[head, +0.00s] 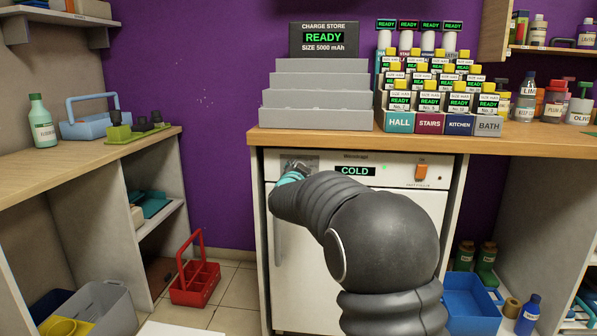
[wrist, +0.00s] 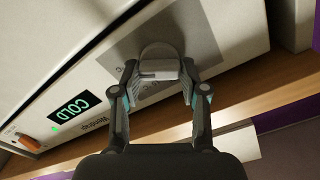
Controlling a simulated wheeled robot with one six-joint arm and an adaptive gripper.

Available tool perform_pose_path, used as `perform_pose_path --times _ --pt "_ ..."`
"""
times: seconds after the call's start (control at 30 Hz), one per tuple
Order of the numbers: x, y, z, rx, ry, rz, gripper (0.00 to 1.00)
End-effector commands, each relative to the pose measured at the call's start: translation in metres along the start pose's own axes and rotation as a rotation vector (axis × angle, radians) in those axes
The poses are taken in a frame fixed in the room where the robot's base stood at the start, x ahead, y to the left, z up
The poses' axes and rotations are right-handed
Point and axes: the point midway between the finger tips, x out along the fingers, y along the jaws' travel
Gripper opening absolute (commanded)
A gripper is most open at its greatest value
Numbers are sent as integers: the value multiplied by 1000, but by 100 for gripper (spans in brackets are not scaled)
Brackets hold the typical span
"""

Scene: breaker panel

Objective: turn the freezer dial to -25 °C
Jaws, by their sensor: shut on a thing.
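The white freezer (head: 345,250) stands under the wooden counter. Its top panel carries a display (head: 355,171) reading COLD, also seen in the wrist view (wrist: 75,110). The freezer dial (wrist: 157,56) is a round grey knob on a grey scale plate at the panel's left. My gripper (wrist: 158,72) is at the dial with its two fingers shut on it, one on each side. In the head view my gripper (head: 292,170) and arm cover most of the dial. The scale marks are too small and too covered to read, so I cannot tell the setting.
An orange switch (head: 421,170) sits at the panel's right, with a small green light (head: 384,168) beside the display. The counter edge (head: 330,138) runs close above the panel. A red caddy (head: 195,277) stands on the floor at left, a blue bin (head: 470,305) at right.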

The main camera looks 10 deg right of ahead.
Motion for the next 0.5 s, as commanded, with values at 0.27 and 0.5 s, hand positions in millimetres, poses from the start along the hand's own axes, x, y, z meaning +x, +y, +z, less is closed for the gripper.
perform_pose_path --times 0.27,0.5 --pt "0 0 0 0 0 -1 67" --pt "0 0 0 -1 1 0 67"
